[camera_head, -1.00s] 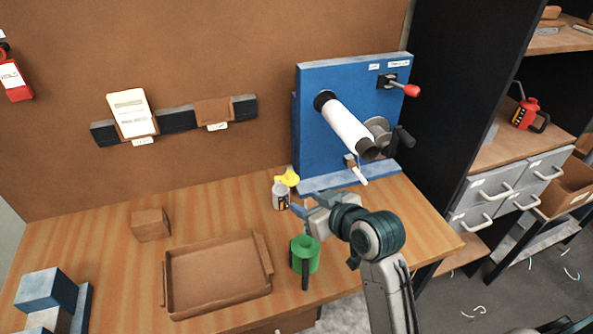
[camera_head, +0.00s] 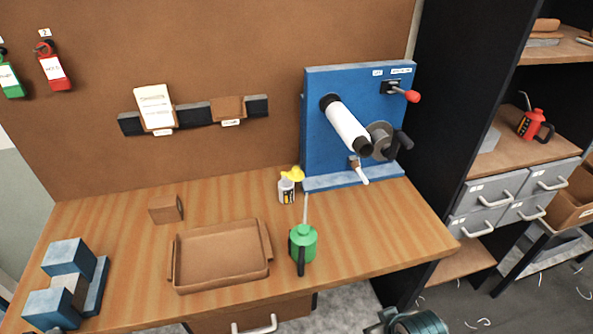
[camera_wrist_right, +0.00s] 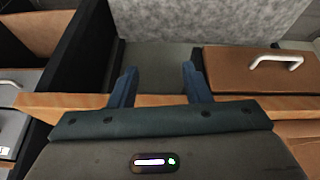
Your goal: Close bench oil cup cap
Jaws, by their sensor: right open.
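The bench oil cup (camera_head: 286,191) is a small pale cup with a dark and yellow label, standing on the wooden bench near the blue panel. Its yellow cap (camera_head: 293,173) shows above and behind the rim and looks raised; the hinge is too small to make out. My right gripper (camera_wrist_right: 158,80) is open and empty in the right wrist view, over the bench's edge and well away from the cup. In the head view only part of my right arm shows at the bottom edge. My left gripper is not in view.
A green oil can (camera_head: 303,245) with a thin upright spout stands in front of the cup. A brown tray (camera_head: 222,282) lies to its left. The blue panel (camera_head: 318,90) carries a white roller and cranks that jut out over the bench. The bench's right end is clear.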

